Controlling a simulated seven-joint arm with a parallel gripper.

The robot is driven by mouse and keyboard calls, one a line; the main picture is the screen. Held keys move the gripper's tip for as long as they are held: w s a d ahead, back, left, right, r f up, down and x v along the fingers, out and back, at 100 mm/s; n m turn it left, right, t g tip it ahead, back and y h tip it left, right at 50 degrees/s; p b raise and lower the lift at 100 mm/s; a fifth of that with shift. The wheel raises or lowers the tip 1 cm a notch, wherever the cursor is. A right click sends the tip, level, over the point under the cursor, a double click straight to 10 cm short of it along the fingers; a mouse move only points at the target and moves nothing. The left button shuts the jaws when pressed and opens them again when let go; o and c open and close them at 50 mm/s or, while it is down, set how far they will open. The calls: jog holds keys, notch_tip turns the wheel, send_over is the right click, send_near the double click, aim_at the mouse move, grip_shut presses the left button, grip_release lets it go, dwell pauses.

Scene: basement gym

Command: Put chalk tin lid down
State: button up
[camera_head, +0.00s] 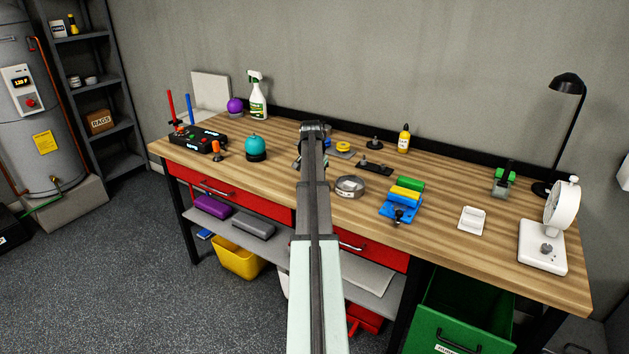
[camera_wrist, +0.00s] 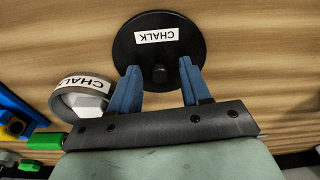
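The chalk tin lid (camera_wrist: 190,50) is a black round disc with a white CHALK label and a small knob, seen against the wood of the bench in the wrist view. My gripper (camera_wrist: 159,65) is open, its two blue fingers apart on either side of the knob, with gaps to it. The lid appears to lie flat on the bench; contact is not clear. The round metal chalk tin (camera_head: 350,187) stands uncovered right of my arm. In the wrist view the tin (camera_wrist: 62,104) shows pale contents. In the head view my arm hides the lid and fingers.
The wooden workbench (camera_head: 300,215) carries a blue block holder (camera_head: 398,212) near the tin, a teal dome (camera_head: 256,146) left of my arm, and a black plate with knobs (camera_head: 374,167) behind the tin. A white dish (camera_head: 471,220) stands farther right, with bare wood around it.

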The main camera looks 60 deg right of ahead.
jog(key=shift+r, duration=0.1)
notch_tip(320, 180, up, 12)
jog(key=a, duration=0.1)
jog(key=shift+a, duration=0.2)
dwell(0.4)
jog(key=shift+s, duration=0.1)
dwell(0.3)
